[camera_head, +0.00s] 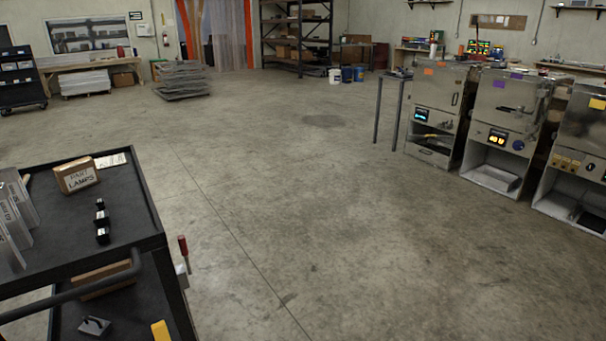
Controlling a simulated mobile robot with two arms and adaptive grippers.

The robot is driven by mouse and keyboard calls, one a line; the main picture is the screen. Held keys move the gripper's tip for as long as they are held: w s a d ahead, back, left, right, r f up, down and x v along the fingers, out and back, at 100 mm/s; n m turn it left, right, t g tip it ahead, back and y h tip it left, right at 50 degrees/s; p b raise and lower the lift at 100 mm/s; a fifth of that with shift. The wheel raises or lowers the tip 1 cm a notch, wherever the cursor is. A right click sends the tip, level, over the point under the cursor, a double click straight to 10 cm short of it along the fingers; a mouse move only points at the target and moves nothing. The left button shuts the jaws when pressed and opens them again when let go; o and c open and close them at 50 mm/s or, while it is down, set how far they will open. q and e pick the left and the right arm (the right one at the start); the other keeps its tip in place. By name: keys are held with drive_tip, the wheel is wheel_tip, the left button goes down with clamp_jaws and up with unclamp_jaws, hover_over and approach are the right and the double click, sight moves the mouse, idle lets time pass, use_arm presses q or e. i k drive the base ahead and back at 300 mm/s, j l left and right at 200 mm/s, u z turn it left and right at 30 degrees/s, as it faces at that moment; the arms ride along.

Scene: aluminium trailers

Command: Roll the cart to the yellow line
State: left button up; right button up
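A black cart (125,200) stands in the near left, cut off by the left and bottom edges of the camera_head view. Its dark bar handle (85,290) runs along the near side. On its top are a box labelled LAMPS (76,175), metal plates (14,220) and small black blocks (102,220). Its lower shelf holds another box, a small grey item and something yellow (160,331). A red-handled tool (183,250) shows at its right side. I see no yellow line on the floor. Neither gripper is in view.
The concrete floor (300,210) right of the cart and beyond it is open. Metal cabinets (500,130) stand along the right. A stack of sheets (182,82), shelving (297,35) and buckets (347,75) stand at the back. Another black cart (20,80) is far left.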

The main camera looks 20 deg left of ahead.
sight(131, 282)
drive_tip(key=u, duration=1.25)
